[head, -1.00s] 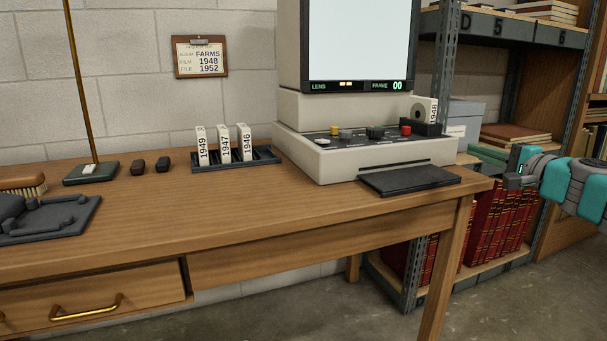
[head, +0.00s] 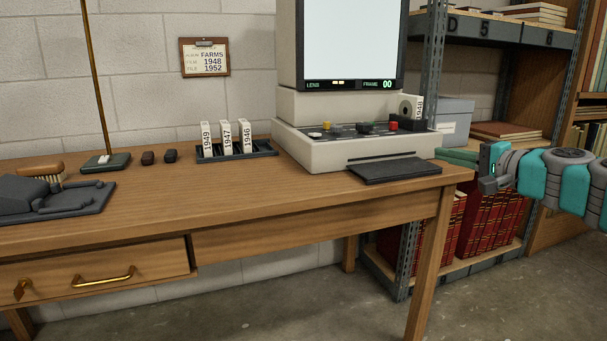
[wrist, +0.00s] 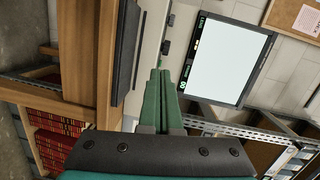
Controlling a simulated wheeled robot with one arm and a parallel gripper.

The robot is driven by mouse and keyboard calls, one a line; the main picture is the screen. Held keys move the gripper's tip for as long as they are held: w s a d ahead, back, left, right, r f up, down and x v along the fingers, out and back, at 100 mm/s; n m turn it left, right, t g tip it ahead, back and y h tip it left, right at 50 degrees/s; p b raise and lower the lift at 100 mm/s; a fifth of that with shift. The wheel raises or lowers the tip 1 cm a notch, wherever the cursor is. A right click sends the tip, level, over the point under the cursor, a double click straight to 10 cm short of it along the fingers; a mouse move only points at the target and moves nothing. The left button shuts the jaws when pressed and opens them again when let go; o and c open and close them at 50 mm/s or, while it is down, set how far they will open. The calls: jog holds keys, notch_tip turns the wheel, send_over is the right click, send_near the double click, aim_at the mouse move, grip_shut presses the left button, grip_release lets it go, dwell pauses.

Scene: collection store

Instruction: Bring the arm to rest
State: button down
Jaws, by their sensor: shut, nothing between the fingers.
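My gripper (head: 487,168) is at the right of the head view, at the end of my arm, just off the right end of the desk. It holds nothing. In the wrist view its two green fingers (wrist: 160,100) lie together, shut. The wrist view is turned on its side, with the reader's bright screen (wrist: 226,62) beyond the fingers. My arm stretches in from the right edge of the head view, in front of the shelving.
The wooden desk (head: 300,203) bears a microfilm reader (head: 330,150), a rack of labelled film boxes (head: 250,154), a lamp-like stand (head: 115,160) and a dark grey device (head: 60,208). Metal shelving (head: 425,235) with red books (head: 490,222) stands behind my gripper. Floor at front right is clear.

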jog(key=s+a+f+n+g+p, duration=0.1)
jog(key=s+a+f+n+g, duration=0.25)
jog(key=a, duration=0.35)
jog(key=s+a+f+n+g, duration=0.2)
jog(key=s+a+f, duration=0.1)
jog(key=s+a, duration=0.3)
jog(key=s+a+f+n+g+p, duration=0.1)
jog(key=s+a+f+n+g, duration=0.15)
jog(key=a, duration=0.65)
jog(key=s+f+n+g+h+p, duration=0.1)
jog(key=s+f+g+h, duration=0.15)
jog(key=s+f, duration=0.55)
jog(key=s+f+n+g+h+p, duration=0.1)
jog(key=s+f+n+g+h, duration=0.15)
jog(key=s+f, duration=0.6)
jog(key=s+d+f+g+h, duration=0.1)
jog(key=s+d, duration=0.2)
jog(key=s, duration=0.4)
jog(key=s+d+f+g+h, duration=0.1)
jog(key=s+d+g+h, duration=0.1)
jog(key=s+d, duration=0.2)
jog(key=s, duration=0.3)
jog(key=shift+d+g, duration=0.2)
jog(key=shift+g, duration=0.1)
